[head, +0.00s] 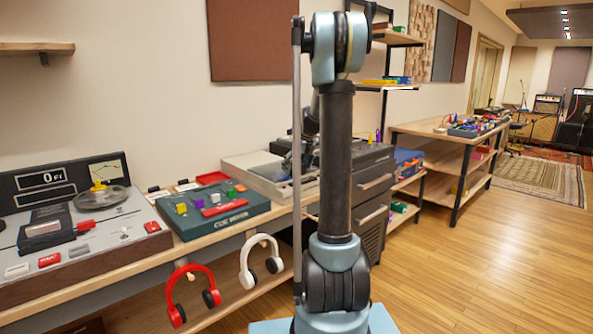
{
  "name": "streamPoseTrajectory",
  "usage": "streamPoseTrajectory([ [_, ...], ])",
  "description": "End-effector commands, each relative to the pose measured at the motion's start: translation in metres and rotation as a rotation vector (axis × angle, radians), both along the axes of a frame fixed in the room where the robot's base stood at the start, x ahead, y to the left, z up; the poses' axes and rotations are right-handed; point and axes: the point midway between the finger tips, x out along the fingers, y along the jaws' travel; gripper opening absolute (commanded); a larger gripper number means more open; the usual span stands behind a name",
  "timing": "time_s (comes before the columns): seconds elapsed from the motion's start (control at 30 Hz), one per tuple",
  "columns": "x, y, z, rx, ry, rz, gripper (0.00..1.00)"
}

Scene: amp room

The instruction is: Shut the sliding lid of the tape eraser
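A low pale grey box (246,170) sits on the long bench just left of my arm. It may be the tape eraser, but no label on it is readable. My arm hides its right part, so I cannot tell how its lid stands. My arm rises upright in the middle of the view and folds over at the top. Dark parts of what looks like my gripper (300,148) show behind the arm, over or beside the right end of the grey box. Its fingers are not clear, and contact cannot be judged.
A green cue mixer (243,210) with coloured knobs and a tape machine (92,240) with a reel stand left on the bench. Red headphones (171,292) and white headphones (246,263) hang at the front edge. A dark drawer cabinet (372,165) stands behind my arm. Floor at right is clear.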

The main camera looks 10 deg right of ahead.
Motion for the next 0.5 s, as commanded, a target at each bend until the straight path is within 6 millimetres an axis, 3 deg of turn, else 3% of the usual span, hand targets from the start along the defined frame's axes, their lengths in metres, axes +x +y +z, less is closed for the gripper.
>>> streamPoseTrajectory([
  [0.33,-0.002,0.000,0.001,0.001,0.003,0.001,0.95],
  [0.5,-0.007,-0.003,0.015,0.000,0.004,0.001,0.95],
])
